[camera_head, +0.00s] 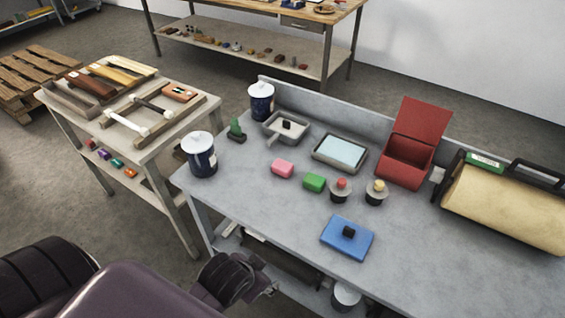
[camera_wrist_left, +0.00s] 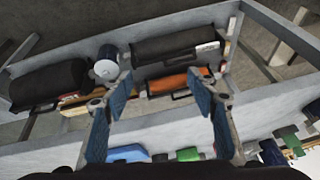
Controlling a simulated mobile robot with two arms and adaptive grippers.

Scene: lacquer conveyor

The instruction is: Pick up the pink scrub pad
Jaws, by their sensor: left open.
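The pink scrub pad (camera_head: 283,168) lies on the grey workbench (camera_head: 255,205), left of a green pad (camera_head: 314,183). Nothing touches it. I cannot make it out in the left wrist view. My left gripper (camera_head: 268,287) is low at the bench's near side, well apart from the pad and partly hidden behind my own wrist. In the left wrist view its two blue-padded fingers (camera_wrist_left: 160,82) are spread with nothing between them. My right gripper is in neither view.
Dark-blue cans (camera_head: 203,160), a metal tray (camera_head: 286,128), a red open box (camera_head: 405,160), two small knobbed pots (camera_head: 340,192) and a blue block (camera_head: 347,238) stand around. Cases (camera_wrist_left: 180,82) lie on the under-shelf. The bench's front left is clear.

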